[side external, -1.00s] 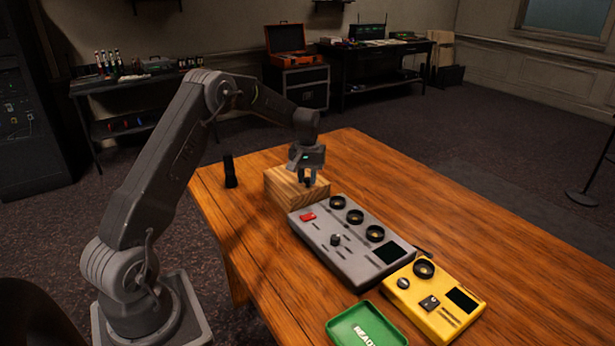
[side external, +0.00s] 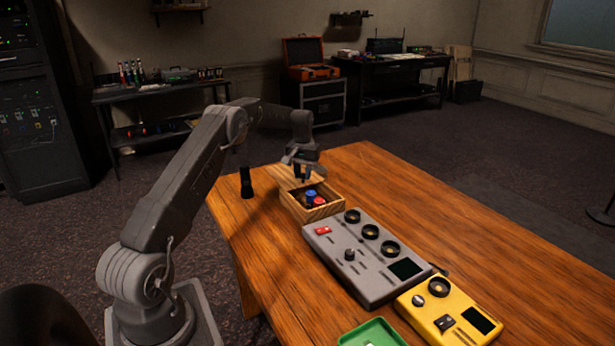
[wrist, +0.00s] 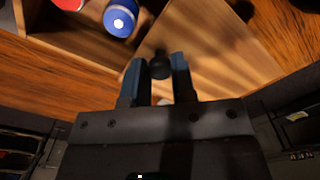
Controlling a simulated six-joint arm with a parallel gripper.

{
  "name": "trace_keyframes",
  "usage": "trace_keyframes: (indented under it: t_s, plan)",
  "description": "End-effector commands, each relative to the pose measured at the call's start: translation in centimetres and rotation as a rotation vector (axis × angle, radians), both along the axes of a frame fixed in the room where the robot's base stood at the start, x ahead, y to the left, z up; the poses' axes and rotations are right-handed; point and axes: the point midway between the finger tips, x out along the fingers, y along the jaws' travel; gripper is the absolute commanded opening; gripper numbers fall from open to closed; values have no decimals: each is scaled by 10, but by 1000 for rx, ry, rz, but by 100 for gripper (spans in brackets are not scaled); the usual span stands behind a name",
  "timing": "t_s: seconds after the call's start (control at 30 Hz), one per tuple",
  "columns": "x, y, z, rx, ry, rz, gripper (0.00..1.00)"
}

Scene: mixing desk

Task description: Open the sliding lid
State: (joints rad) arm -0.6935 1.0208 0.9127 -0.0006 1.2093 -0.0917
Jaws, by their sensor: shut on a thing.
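A wooden box (side external: 320,212) stands on the table behind the grey mixing unit. Its wooden sliding lid (side external: 286,173) is drawn toward the back, so much of the box is uncovered. Inside show a blue-capped item (side external: 311,194) and a red one (side external: 319,201). The wrist view shows the lid (wrist: 220,45) as a pale board with a dark knob (wrist: 160,66). My gripper (side external: 302,174) is above the lid, its fingers (wrist: 155,75) shut on the knob. The underside of the knob is hidden.
A grey mixing unit (side external: 362,262) sits close in front of the box, with a yellow unit (side external: 450,312) and a green tray (side external: 372,334) nearer. A black upright object (side external: 246,183) stands left of the box. The table's right side is clear.

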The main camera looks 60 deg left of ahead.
Motion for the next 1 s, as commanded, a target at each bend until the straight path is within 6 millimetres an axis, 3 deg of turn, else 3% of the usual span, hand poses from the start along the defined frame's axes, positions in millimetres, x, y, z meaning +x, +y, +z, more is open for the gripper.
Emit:
trace_keyframes:
  t_s: [0.23, 0.27, 0.5, 0.8, 1.0]
  plan:
    - [1, 1, 1, 4, -4, 0, 0]
    - [1, 0, 1, 4, -4, 0, 27]
    - [0, 0, 1, 2, -2, 0, 50]
    - [0, 0, 4, 2, -2, 0, 50]
    - [1, 0, 32, 5, -5, 0, 50]
